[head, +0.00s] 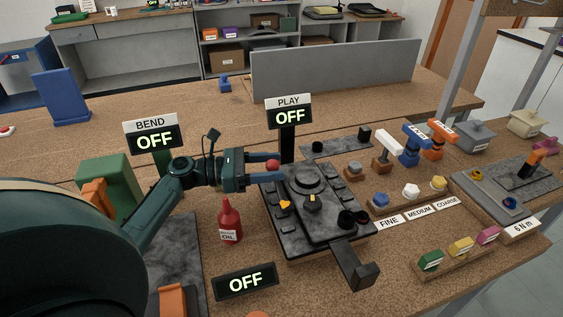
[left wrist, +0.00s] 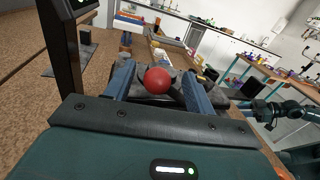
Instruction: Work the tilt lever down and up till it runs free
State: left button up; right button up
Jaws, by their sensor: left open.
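The chair mechanism (head: 300,205) is a dark grey plate unit lying on the workbench. A red ball knob (head: 272,163), which looks like the tilt lever's end, stands at its far left corner. My left gripper (head: 266,168) is open at the knob, coming from the left. In the left wrist view the red knob (left wrist: 157,80) sits between the two blue fingers, with gaps beside it.
The PLAY sign (head: 289,115) and BEND sign (head: 153,138) read OFF, as does a low front display (head: 245,281). A red oil bottle (head: 230,222) stands close below my left arm. A black-ended lever (head: 355,266) juts out in front. Coloured tools and trays fill the right.

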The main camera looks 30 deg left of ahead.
pick_arm(q)
jog(key=shift+x, duration=1.35)
jog(key=shift+c, duration=0.5)
grip_shut()
